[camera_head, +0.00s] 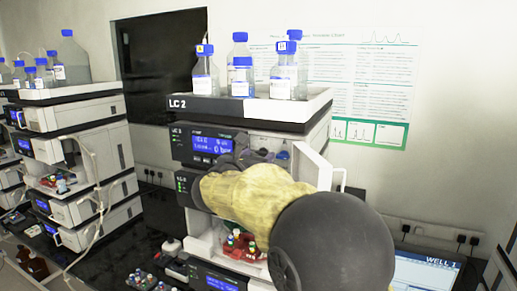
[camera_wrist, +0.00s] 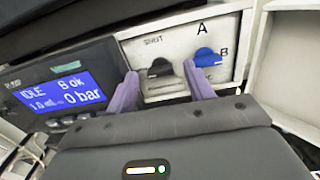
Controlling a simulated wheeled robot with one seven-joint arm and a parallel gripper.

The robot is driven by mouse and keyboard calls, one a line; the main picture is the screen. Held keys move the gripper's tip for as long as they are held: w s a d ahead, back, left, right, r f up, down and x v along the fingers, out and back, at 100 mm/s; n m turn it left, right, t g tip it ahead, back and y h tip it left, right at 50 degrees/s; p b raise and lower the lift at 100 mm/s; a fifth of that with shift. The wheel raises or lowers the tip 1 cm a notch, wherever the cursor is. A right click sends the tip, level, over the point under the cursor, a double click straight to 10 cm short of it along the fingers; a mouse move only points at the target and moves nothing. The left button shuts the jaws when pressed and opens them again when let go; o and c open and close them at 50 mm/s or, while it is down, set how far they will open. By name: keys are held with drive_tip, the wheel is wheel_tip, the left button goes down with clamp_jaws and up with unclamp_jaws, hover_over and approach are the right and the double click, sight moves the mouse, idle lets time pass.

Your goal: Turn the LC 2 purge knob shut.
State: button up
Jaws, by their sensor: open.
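The LC 2 stack (camera_head: 220,105) stands in the middle of the head view, its name on the top tray. In the wrist view a black knob (camera_wrist: 160,68) sits on a pale panel under the word SHUT; its handle looks roughly sideways, its exact angle unclear. My gripper (camera_wrist: 160,78) is open, with one purple finger on each side of the black knob. No clear contact shows. A blue knob (camera_wrist: 207,56), marked A and B, is just right of the right finger; it also shows in the head view (camera_head: 283,155). My arm hides much of the stack's front.
The display (camera_wrist: 62,93) left of the knobs reads IDLE, B ok, 0 bar. An open white door (camera_head: 312,168) stands right of the knob panel. Capped bottles (camera_head: 242,80) stand on the top tray. Another stack (camera_head: 80,150) is at the left.

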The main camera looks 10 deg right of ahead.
drive_tip(key=shift+w+d, duration=0.3)
drive_tip(key=shift+w, duration=0.1)
drive_tip(key=c, duration=1)
